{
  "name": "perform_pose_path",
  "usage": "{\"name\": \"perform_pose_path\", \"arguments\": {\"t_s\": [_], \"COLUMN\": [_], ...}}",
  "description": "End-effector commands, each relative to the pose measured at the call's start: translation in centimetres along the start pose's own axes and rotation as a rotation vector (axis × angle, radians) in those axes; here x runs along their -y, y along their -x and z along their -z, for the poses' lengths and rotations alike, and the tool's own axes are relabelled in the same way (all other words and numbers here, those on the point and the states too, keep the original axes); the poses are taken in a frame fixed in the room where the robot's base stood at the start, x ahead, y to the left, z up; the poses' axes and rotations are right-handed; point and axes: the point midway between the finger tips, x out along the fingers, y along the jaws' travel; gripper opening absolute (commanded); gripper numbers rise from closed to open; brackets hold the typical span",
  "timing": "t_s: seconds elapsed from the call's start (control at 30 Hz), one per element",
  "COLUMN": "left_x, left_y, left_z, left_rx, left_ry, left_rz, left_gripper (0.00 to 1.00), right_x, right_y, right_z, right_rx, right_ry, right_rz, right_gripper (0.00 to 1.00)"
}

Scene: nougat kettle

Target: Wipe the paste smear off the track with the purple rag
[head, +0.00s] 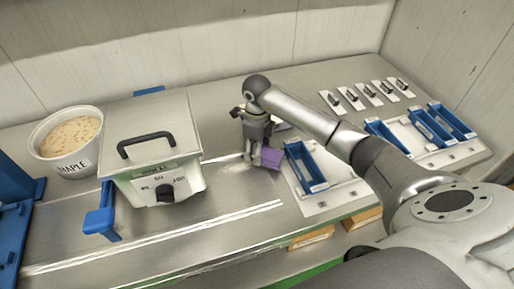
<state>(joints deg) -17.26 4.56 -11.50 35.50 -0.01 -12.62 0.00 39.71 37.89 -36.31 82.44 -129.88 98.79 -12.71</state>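The purple rag (271,158) is at the right end of the track, beside the white tray. My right gripper (257,158) points down at the rag's left part, and its fingers appear shut on it. The track (150,240) runs along the counter as two bright rails, passing in front of and beside the kettle. I cannot make out the paste smear; the gripper and rag hide part of the track's right end. My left gripper is not in view.
The nougat kettle (150,160) with a black lid handle stands left of the gripper. A blue lever (101,222) sticks out at its front left. A maple tub (68,143) stands further left. White trays (330,193) with blue bins (305,165) are right.

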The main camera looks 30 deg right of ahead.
Motion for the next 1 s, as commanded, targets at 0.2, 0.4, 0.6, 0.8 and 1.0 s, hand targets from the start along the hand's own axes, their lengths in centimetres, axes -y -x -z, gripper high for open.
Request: {"name": "perform_pose_path", "arguments": {"t_s": [0.2,0.4,0.6,0.8,1.0], "left_x": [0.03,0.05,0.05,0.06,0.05], "left_y": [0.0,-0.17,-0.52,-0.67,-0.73], "left_z": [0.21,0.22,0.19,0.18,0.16], "left_rx": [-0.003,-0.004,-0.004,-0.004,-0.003], "left_ry": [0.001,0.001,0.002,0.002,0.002], "left_rz": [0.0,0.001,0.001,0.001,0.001], "left_gripper": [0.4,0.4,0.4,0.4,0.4], "right_x": [-0.02,-0.01,-0.01,-0.02,-0.49], "right_y": [0.01,-0.18,-0.6,-0.8,-0.77], "right_z": [0.0,0.0,0.0,-0.01,-0.55], "right_rx": [0.0,0.0,-0.001,0.0,0.0], "right_ry": [0.0,0.0,0.0,0.0,0.002], "right_rz": [0.0,0.0,0.0,0.0,-0.001], "right_gripper": [0.39,0.39,0.39,0.39,0.39]}}
